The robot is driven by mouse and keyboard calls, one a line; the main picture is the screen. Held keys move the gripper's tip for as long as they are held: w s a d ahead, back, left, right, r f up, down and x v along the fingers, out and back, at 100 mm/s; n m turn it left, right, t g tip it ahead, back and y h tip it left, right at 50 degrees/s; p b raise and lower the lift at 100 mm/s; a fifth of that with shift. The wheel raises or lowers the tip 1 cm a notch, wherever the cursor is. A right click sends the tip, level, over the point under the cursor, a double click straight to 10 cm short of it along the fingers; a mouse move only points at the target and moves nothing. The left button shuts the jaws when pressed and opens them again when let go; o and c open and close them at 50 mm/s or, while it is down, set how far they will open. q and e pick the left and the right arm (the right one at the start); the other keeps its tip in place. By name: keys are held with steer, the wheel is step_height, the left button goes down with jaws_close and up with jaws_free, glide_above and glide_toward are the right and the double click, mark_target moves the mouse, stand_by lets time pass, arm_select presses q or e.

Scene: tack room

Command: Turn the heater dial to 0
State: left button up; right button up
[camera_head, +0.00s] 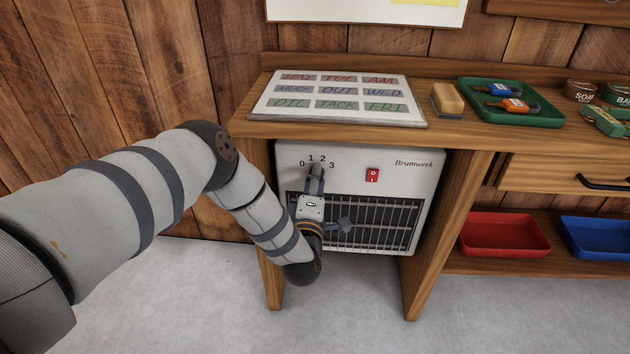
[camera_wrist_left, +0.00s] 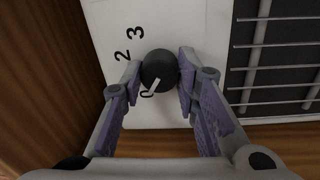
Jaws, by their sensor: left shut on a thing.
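The heater (camera_head: 412,180) is a pale box with a dark grille, set under the wooden bench. The numerals 0, 1, 2 and 3 arc above its dial, which my left gripper (camera_head: 315,172) mostly covers in the head view. In the left wrist view the dial is a round black knob (camera_wrist_left: 160,68) with a white pointer line. The line points at a partly covered numeral that looks like 0; 2 and 3 are clear, and 1 is hidden behind a finger. My left gripper (camera_wrist_left: 158,80) is shut on the dial, one finger on each side. My right gripper is out of view.
A red switch (camera_head: 372,175) sits right of the dial. The bench top (camera_head: 440,128) overhangs the heater, and wooden legs (camera_head: 432,255) flank it. A label board (camera_head: 338,112), a brush (camera_head: 447,100) and a green tray (camera_head: 545,118) lie on top. Red (camera_head: 503,250) and blue (camera_head: 597,253) trays stand on the lower right shelf.

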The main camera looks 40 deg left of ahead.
arm_select(q)
steer(key=shift+n, duration=0.4)
steer(key=o, duration=1.2)
steer(key=shift+c, duration=0.2)
steer(key=v, duration=0.7)
steer(key=shift+s+d, duration=0.15)
steer(key=shift+s, duration=0.1)
